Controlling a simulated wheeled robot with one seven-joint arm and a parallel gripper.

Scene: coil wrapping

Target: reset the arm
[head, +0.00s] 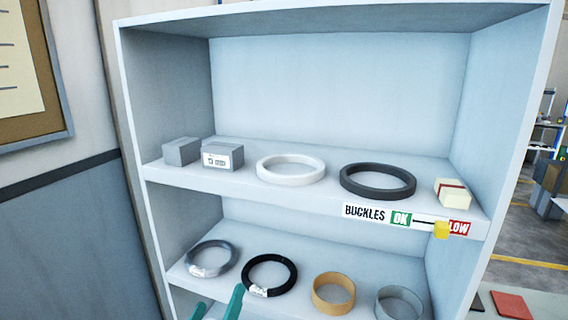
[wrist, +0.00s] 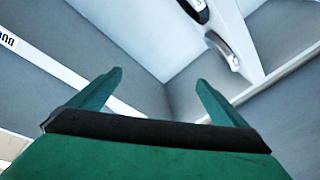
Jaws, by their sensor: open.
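My gripper (head: 217,304) shows at the bottom edge of the head view as two green fingertips in front of the lower shelf. In the wrist view its two green fingers (wrist: 159,82) stand wide apart, with nothing between them. The fingertips are close to the lower shelf's coils in the head view; I cannot tell if they touch anything. Most of my arm is out of view.
A light shelf unit (head: 340,80) stands ahead. Its upper shelf holds two grey boxes, a white ring (head: 290,180), a black ring (head: 378,196) and a cream block (head: 453,193). Below are a grey coil (head: 194,268), black coil (head: 246,286), tan ring (head: 317,305) and grey ring (head: 384,292).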

